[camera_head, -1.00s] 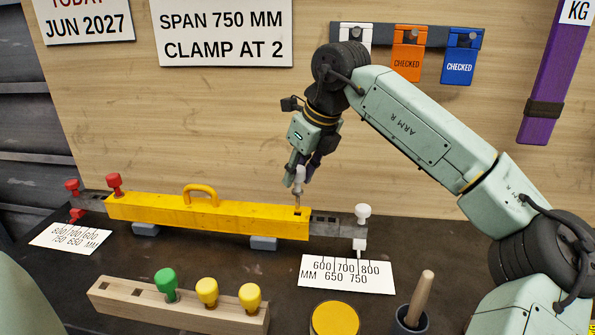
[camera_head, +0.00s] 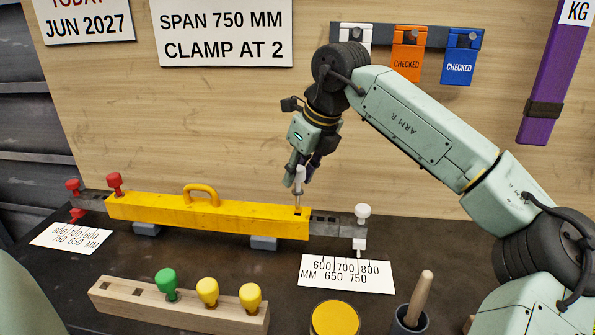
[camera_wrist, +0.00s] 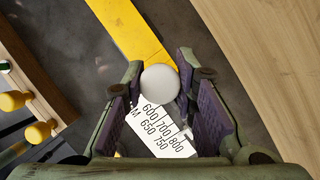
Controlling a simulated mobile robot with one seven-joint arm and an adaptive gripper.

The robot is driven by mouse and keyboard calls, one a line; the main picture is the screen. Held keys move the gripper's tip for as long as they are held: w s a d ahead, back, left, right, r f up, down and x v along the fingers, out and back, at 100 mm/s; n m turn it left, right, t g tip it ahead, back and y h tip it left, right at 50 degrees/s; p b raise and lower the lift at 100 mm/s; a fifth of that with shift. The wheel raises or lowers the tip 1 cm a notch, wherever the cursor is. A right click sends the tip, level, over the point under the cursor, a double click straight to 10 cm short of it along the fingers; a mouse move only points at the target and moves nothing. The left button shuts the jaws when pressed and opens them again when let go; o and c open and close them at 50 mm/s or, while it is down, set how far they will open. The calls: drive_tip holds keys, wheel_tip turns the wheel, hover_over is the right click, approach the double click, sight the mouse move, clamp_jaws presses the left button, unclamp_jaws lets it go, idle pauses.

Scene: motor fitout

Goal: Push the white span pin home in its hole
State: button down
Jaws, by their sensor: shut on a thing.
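The white span pin (camera_head: 299,178) stands upright over the right end of the yellow spreader beam (camera_head: 210,215). Its lower shank reaches down to the dark hole (camera_head: 298,210) in the beam's top; how deep it sits is hard to tell. My gripper (camera_head: 301,172) is shut on the pin near its head. In the wrist view the round white head (camera_wrist: 160,82) sits between the two jaw pads. The head hides the shank and the hole there.
A grey end bar (camera_head: 335,222) extends right from the beam, with another white-knobbed part (camera_head: 362,212) at its end. A scale card (camera_head: 346,273) lies in front. A wooden block (camera_head: 180,308) holds green and yellow pins. A yellow round lid (camera_head: 335,318) and a dark cup (camera_head: 410,320) stand at the front.

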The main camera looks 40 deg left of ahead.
sight(300, 188)
drive_tip(key=shift+f+b, duration=1.85)
drive_tip(key=shift+f, duration=0.85)
drive_tip(key=c, duration=1.2)
unclamp_jaws()
drive_tip(key=v, duration=1.2)
